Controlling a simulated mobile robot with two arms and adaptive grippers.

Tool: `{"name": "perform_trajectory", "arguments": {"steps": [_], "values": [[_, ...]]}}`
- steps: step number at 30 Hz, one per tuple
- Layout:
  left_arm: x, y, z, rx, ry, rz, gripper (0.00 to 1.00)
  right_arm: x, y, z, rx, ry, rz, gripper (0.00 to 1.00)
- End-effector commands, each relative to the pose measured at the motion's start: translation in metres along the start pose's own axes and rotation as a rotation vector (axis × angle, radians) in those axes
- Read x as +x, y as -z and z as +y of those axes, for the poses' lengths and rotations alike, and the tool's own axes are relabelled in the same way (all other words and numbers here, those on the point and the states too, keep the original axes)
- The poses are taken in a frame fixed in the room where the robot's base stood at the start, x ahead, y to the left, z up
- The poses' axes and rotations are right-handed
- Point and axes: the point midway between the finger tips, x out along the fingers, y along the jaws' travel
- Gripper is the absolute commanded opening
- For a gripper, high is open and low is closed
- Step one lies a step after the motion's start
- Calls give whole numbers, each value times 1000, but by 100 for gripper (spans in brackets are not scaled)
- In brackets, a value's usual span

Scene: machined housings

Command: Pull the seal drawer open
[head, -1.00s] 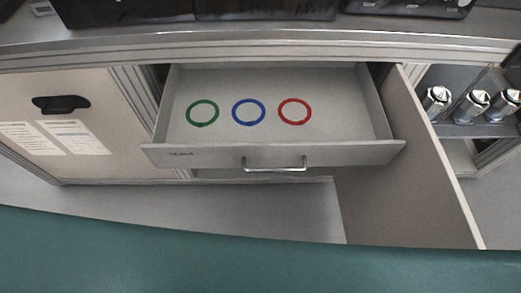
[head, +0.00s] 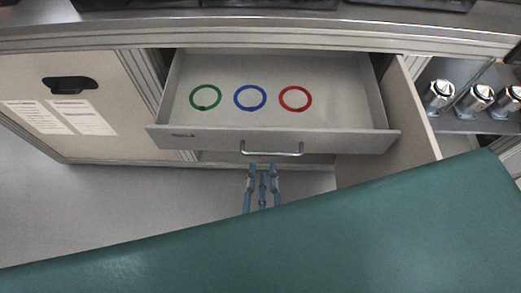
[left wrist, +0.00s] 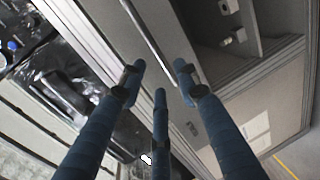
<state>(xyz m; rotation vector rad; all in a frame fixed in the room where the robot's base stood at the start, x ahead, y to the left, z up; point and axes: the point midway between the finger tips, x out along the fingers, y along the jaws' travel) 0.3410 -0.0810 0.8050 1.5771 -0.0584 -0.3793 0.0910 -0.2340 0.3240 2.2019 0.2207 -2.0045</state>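The seal drawer (head: 330,142) stands pulled out from the cabinet in the head view, with green (head: 205,97), blue (head: 250,97) and red (head: 295,99) rings lying inside. Its silver bar handle (head: 272,153) is on the front panel. My left gripper (head: 263,170) is just below the handle, with its blue fingers pointing up toward it. The fingers are spread and hold nothing. In the left wrist view the left gripper (left wrist: 159,70) is open, and a thin metal bar (left wrist: 148,40) runs beyond the fingertips. My right gripper is in neither view.
An open door panel (head: 415,105) stands right of the drawer, beside a shelf with shiny metal parts (head: 480,98). A closed front with a black handle (head: 70,85) and paper sheets is at the left. Dark items stand on the worktop (head: 250,28) above. Bare floor (head: 110,205) lies below left.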

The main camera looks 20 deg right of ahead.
Motion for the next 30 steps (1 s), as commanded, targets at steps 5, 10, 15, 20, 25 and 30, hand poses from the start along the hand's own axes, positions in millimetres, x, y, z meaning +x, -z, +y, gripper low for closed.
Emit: {"name": "perform_trajectory", "arguments": {"steps": [5, 10, 15, 20, 25, 30], "values": [[37, 0, 2, 4, -3, 1, 32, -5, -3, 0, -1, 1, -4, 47], [63, 0, 1, 4, -2, -1, 32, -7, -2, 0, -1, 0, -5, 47], [76, 0, 0, 3, -1, -1, 32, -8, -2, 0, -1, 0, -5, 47], [78, 0, 0, 3, 0, -1, 32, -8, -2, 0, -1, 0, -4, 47], [78, 0, 0, 3, 0, -1, 28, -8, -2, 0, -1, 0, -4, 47], [78, 0, 0, 3, 0, -1, 0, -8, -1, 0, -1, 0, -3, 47]]}}
